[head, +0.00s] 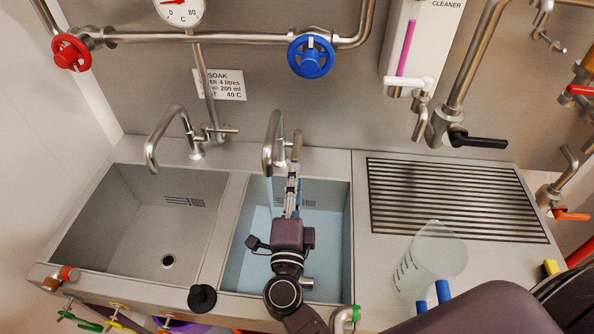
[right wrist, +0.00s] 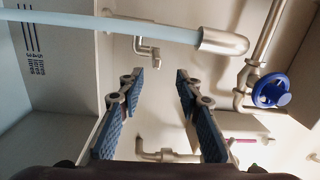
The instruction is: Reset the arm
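My right arm reaches over the right basin (head: 342,230) in the head view. Its gripper (head: 293,185) points toward the wall, close beside the right tap (head: 270,150). In the right wrist view the two blue-padded fingers (right wrist: 160,85) stand apart with nothing between them. A pale blue stream (right wrist: 150,27) runs from the tap spout (right wrist: 225,42) just past the fingers. The right basin looks bluish, as with water in it. Whether the gripper touches the tap handle I cannot tell. My left gripper is not in view.
The left basin (head: 120,225) looks empty, with its own tap (head: 170,130). A clear measuring jug (head: 430,262) stands right of the right basin, before a slatted drainer (head: 450,200). Red (head: 70,52) and blue (head: 311,56) valve wheels and a cleaner dispenser (head: 408,45) are on the wall.

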